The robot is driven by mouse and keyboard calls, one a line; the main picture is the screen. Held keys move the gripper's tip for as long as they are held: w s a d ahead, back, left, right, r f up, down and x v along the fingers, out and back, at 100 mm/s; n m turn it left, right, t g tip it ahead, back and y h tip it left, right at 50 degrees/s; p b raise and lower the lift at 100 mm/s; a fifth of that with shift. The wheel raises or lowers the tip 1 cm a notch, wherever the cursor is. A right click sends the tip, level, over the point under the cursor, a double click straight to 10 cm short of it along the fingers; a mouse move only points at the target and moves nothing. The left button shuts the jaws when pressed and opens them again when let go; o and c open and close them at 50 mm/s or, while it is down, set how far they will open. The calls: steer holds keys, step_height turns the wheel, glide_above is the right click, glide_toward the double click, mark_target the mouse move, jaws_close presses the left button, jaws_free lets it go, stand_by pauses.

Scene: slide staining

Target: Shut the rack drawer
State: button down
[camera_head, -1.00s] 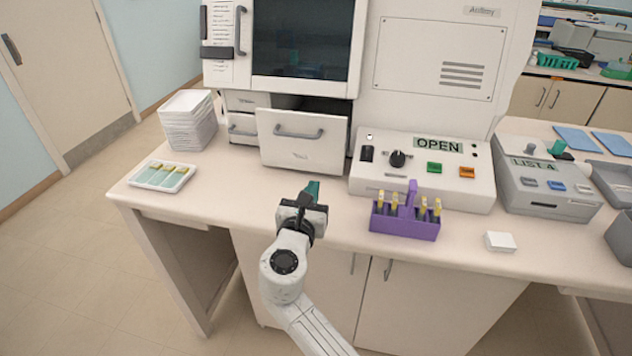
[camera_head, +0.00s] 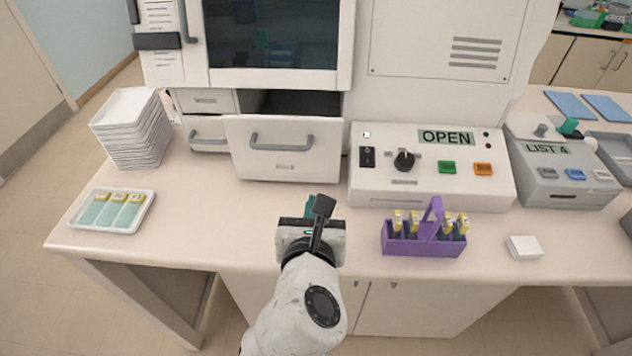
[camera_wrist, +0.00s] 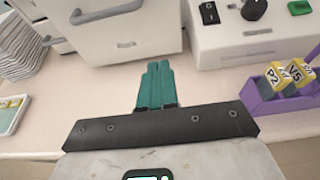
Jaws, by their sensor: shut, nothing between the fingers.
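The rack drawer (camera_head: 283,152) is a wide white drawer with a grey bar handle, pulled out below the dark screen of the white machine. A dark gap (camera_head: 290,102) shows above and behind its front. My gripper (camera_head: 312,207) is in front of the drawer and apart from it, over the bench's front part. In the wrist view, my gripper's green fingers (camera_wrist: 156,85) are together with nothing between them, pointing at the lower part of the drawer front (camera_wrist: 120,35).
A purple carrier (camera_head: 424,243) with yellow-topped slides stands right of my gripper. A control box (camera_head: 432,190) marked OPEN is behind it. A tray of slides (camera_head: 140,213) and stacked white trays (camera_head: 132,135) are at left. The bench before the drawer is clear.

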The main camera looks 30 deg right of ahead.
mark_target(319, 160)
steer(key=x, duration=0.4)
steer(key=r+x, duration=0.1)
steer(key=x, duration=0.3)
steer(key=p+x, duration=0.1)
steer(key=x, duration=0.3)
steer(key=shift+w+d+r, duration=0.1)
steer(key=shift+w+d, duration=0.2)
steer(key=shift+w, duration=0.15)
steer(key=w+d, duration=0.1)
steer(key=w, duration=0.1)
steer(key=w+d+p, duration=0.1)
steer(key=w+d, duration=0.1)
steer(key=w, duration=0.1)
steer(key=w+d+p, duration=0.1)
steer(key=w+d, duration=0.1)
steer(key=shift+w+d, duration=0.25)
steer(key=shift+w, duration=0.1)
steer(key=shift+r, duration=0.15)
steer(key=shift+w+r, duration=0.1)
steer(key=shift+p, duration=0.3)
